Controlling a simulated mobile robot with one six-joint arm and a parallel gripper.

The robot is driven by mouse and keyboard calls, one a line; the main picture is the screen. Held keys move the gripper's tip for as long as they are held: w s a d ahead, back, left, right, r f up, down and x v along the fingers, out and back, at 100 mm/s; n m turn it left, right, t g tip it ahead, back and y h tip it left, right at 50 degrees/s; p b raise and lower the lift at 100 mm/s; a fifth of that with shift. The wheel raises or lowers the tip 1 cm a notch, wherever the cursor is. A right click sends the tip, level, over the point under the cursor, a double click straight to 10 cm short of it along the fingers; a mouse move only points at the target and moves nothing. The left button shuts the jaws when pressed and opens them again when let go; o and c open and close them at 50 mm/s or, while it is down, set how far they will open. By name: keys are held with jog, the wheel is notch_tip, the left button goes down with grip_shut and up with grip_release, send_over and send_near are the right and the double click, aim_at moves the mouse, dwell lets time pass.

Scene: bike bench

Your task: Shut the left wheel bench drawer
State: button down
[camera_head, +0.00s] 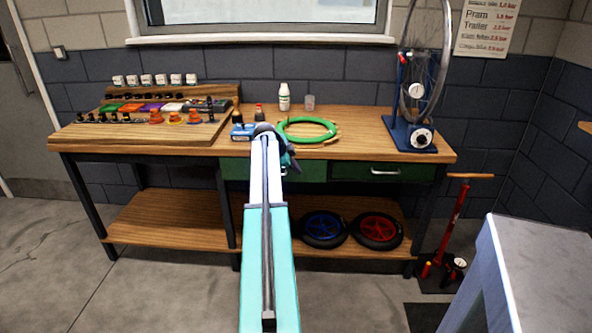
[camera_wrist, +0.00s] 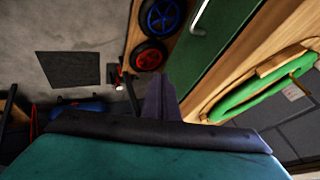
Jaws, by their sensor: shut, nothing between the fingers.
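The wooden workbench (camera_head: 360,145) has two green drawer fronts under its top. The left drawer (camera_head: 235,170) is partly covered by my arm, and its handle is hidden in the head view. I cannot tell how far it stands out. My gripper (camera_head: 285,160) is at the bench's front edge by this drawer, mostly hidden behind my arm. In the wrist view my gripper (camera_wrist: 160,90) is shut and empty. A green drawer front (camera_wrist: 215,55) with a metal handle (camera_wrist: 200,15) lies beyond the fingers. Contact cannot be told.
A green ring (camera_head: 308,121) and a small blue box (camera_head: 241,132) lie on the bench. A blue wheel (camera_head: 323,229) and a red wheel (camera_head: 377,231) lie on the lower shelf. A grey table (camera_head: 545,270) stands at the right.

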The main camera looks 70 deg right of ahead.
jog(key=w+a+f+n+t+y, duration=0.15)
jog(key=w+a+f+n, duration=0.55)
jog(key=w+a+f, duration=0.8)
jog(key=w+a+f+n+y, duration=0.1)
jog(key=a+f+n, duration=0.2)
jog(key=a+f, duration=0.45)
jog(key=w+a+f+n+y, duration=0.15)
jog(key=a+f, duration=0.25)
jog(key=a, duration=0.6)
jog(key=w+a+f+n, duration=0.25)
jog(key=a+f, duration=0.35)
jog(key=a, duration=0.3)
jog(key=s+a+f+n+g+y, duration=0.1)
jog(key=s+a+f+n, duration=0.15)
jog(key=a, duration=0.55)
jog(key=s+a+f+n, duration=0.2)
jog(key=a+f+n, duration=0.15)
jog(key=a, duration=0.35)
jog(key=s+a+f+n+g+y, duration=0.1)
jog(key=s+a+f+n, duration=0.2)
jog(key=a, duration=0.5)
jog(key=s+a+f+n+g, duration=0.1)
jog(key=s+a+f+n, duration=0.2)
jog(key=s+a, duration=0.5)
jog(key=s+a+f+n+g+y, duration=0.1)
jog(key=s+a+f+n, duration=0.2)
jog(key=s+a+n, duration=0.2)
jog(key=s+a, duration=0.3)
jog(key=a, duration=0.1)
jog(key=shift+s, duration=0.15)
